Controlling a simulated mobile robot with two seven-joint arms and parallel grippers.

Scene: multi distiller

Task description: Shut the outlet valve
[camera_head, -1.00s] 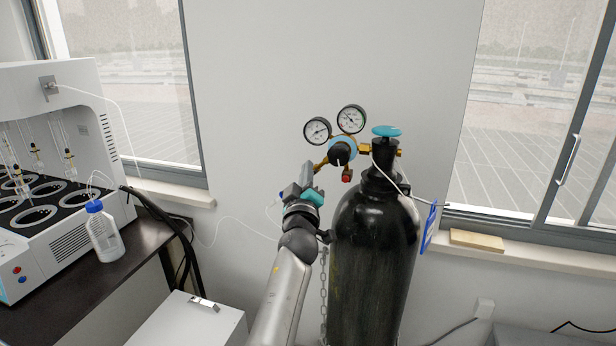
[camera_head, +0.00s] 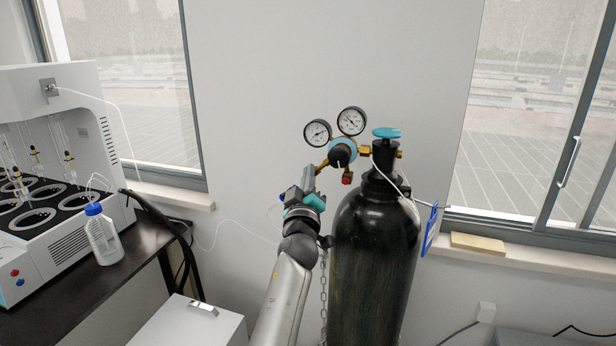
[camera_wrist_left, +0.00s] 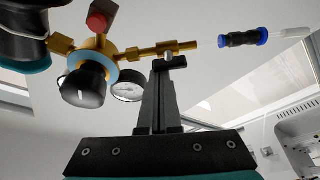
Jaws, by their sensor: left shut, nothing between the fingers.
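The outlet valve sits on the brass outlet branch (camera_wrist_left: 160,51) of the regulator on the gas cylinder; its small handle is largely hidden behind my fingertips. My left gripper (camera_wrist_left: 168,62) is shut and empty, its fingertips close to this branch from below; I cannot tell whether they touch. In the head view my left gripper (camera_head: 308,172) is at the left end of the brass branch (camera_head: 321,164). The regulator's black knob (camera_wrist_left: 84,87) is left of the fingers in the wrist view, and a blue-ended black hose fitting (camera_wrist_left: 243,38) is right. My right gripper is not in view.
The black cylinder (camera_head: 372,260) stands right of my left arm, with a teal top handwheel (camera_head: 387,132). Two gauges (camera_head: 318,132) rise above the regulator. A white machine (camera_head: 60,210) and bottle (camera_head: 103,235) are on the left bench. The wall left of the regulator is clear.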

